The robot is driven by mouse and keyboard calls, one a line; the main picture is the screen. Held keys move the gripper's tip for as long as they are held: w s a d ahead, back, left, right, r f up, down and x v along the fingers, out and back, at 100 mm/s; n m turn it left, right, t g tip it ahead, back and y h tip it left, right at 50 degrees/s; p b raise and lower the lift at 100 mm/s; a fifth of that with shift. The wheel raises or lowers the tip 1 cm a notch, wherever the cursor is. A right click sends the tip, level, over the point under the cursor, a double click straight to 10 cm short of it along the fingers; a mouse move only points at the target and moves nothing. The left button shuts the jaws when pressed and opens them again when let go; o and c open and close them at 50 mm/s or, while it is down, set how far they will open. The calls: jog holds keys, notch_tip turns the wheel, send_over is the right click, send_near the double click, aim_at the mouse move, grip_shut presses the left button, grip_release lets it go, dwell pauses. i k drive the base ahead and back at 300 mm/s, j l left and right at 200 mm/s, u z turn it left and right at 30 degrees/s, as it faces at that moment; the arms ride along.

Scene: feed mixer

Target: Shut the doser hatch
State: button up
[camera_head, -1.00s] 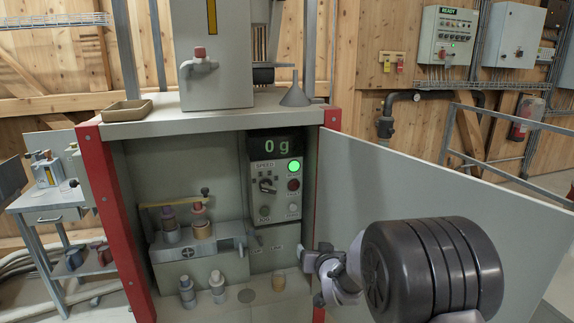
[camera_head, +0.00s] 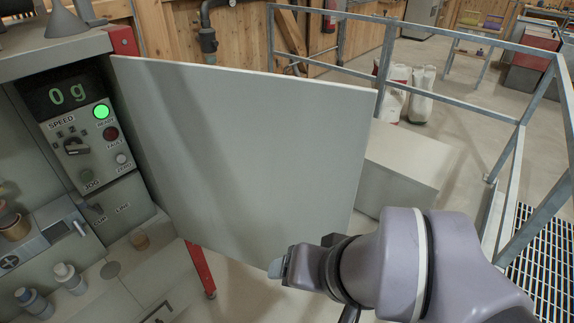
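The doser hatch (camera_head: 240,150) is a large flat grey panel. It stands open, swung out to the right from the cabinet's right edge (camera_head: 122,42). My gripper (camera_head: 279,266) is at the lower right and overlaps the lower edge of the hatch near its free corner in the picture. I cannot tell whether it touches the panel. Its fingertips are seen end-on and small, so their opening does not show. My wrist and forearm cover the floor to the right of the hatch.
The open cabinet holds a control panel (camera_head: 85,135) with a "0 g" display and a lit green lamp. Small bottles (camera_head: 69,277) stand inside at lower left. A grey box (camera_head: 400,165) stands on the floor behind the hatch. A metal railing (camera_head: 440,42) runs along the right.

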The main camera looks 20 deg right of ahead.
aim_at(248, 167)
jog(key=i+l+z, duration=0.2)
jog(key=z, duration=0.2)
jog(key=i+l+z, duration=0.2)
jog(key=z, duration=0.2)
jog(key=i+l+z, duration=0.2)
jog(key=z, duration=0.2)
jog(key=i+z, duration=0.35)
jog(key=i+u, duration=0.35)
jog(key=u, duration=0.15)
jog(key=i+l+u, duration=0.2)
jog(key=u, duration=0.3)
jog(key=i+l+u, duration=0.45)
jog(key=j+u, duration=0.1)
jog(key=u, duration=0.85)
jog(key=i+u, duration=0.15)
jog(key=u, duration=0.3)
jog(key=j+u, duration=0.1)
jog(key=u, duration=0.35)
jog(key=i+u, duration=0.1)
jog(key=u, duration=0.85)
jog(key=i+l, duration=0.05)
